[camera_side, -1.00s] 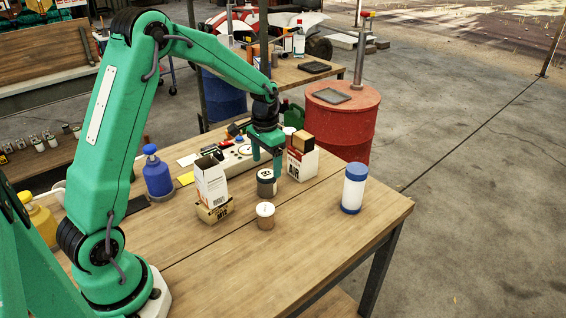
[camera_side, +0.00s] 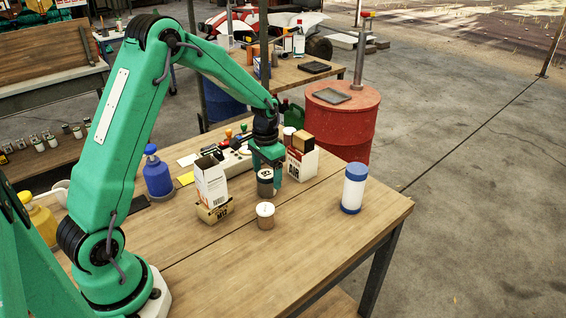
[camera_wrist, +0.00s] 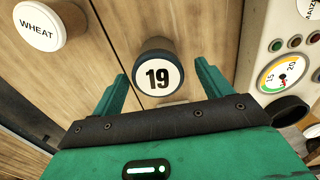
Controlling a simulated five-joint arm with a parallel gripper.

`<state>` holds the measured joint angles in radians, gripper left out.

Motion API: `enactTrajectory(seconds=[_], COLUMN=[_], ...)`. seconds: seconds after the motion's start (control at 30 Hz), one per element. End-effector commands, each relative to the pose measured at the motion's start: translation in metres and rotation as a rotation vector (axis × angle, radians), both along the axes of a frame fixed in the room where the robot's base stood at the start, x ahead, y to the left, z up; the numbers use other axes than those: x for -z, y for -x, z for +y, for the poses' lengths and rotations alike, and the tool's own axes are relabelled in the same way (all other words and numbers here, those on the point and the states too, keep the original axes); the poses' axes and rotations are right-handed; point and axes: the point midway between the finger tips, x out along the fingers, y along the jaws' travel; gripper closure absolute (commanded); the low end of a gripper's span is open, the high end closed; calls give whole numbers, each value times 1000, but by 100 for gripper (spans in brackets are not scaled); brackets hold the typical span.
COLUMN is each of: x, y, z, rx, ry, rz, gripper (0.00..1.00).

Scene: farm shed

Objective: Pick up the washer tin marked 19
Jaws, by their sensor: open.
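The washer tin marked 19 (camera_wrist: 157,76) is a short dark tin with a white lid label bearing a black 19. In the side view it stands upright on the wooden table (camera_side: 330,222) as a dark tin with a pale top (camera_side: 265,184). My green gripper (camera_wrist: 162,71) is open and empty, with one finger on each side of the tin in the wrist view.
A white-lidded tin marked WHEAT (camera_wrist: 40,25) stands nearby. A white carton (camera_side: 211,182) is left, a boxed carton (camera_side: 302,165) right, and a blue-capped canister (camera_side: 354,188) farther right. A gauge panel (camera_wrist: 285,72) is close on the right. The table's front is clear.

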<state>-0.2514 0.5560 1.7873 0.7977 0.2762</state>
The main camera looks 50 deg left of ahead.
Motion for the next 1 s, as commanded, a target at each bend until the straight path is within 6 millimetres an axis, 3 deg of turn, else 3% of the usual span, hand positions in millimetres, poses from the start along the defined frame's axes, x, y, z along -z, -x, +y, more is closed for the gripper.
enactTrajectory(seconds=[0.37, 0.9, 1.0], x=[39, 40, 40], y=[2, 2, 2], z=[-2, -2, -2], rx=[0, 0, 0], ry=[1, 0, 0], rz=[2, 1, 1], gripper=[22, 22, 40])
